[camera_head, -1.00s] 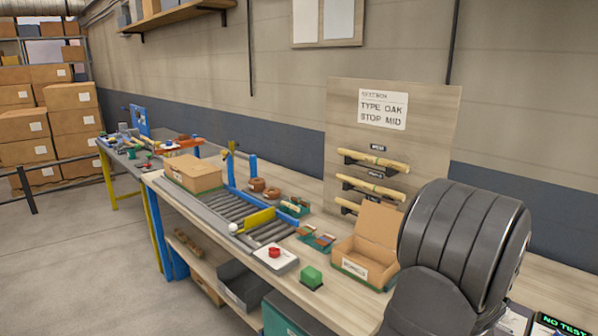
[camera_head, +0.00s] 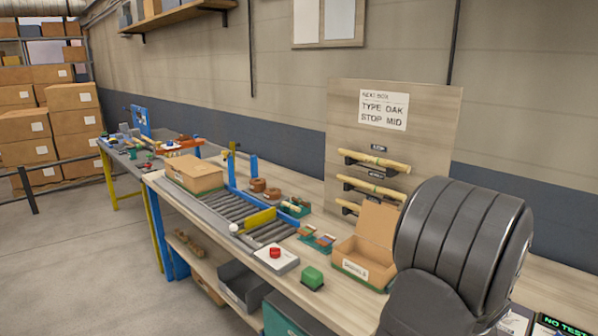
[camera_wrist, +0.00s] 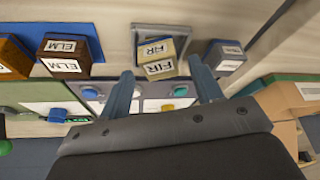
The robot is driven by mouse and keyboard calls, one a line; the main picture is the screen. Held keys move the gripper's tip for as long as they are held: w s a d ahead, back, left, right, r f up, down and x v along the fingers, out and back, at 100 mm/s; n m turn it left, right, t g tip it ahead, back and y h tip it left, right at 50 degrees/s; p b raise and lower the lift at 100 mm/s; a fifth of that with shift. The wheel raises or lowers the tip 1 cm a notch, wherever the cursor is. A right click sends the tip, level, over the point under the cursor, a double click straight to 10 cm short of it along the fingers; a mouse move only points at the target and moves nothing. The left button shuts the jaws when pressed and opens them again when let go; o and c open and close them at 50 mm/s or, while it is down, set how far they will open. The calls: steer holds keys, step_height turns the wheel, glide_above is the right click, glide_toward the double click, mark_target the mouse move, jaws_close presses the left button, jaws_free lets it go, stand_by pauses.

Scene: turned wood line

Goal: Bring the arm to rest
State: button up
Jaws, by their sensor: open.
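My gripper (camera_wrist: 161,72) shows in the wrist view with its two grey-blue fingers spread apart. A wooden block labelled FIR (camera_wrist: 158,47) appears between and beyond the fingertips, with a gap on each side; its distance from them is hard to tell. In the head view my dark arm link fills the lower right, and the gripper itself is out of sight.

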steer(key=v, duration=1)
steer(key=x, duration=1.2)
steer(key=r, duration=0.4)
steer(key=shift+s+d+r, duration=0.1)
steer(key=shift+s+r, duration=0.15)
steer(key=shift+r, duration=0.15)
steer(key=s+d+r, duration=0.3)
steer(key=s+r, duration=0.4)
steer(key=s, duration=0.4)
steer(key=s+d+f+m+h, duration=0.15)
steer(key=s+d+m, duration=0.25)
steer(key=s+d, duration=1.1)
steer(key=shift+g, duration=0.4)
steer(key=w+f, duration=0.1)
steer(key=w+a+f, duration=0.1)
steer(key=w+f, duration=0.1)
steer(key=shift+w+f, duration=0.15)
steer(key=shift+w, duration=0.1)
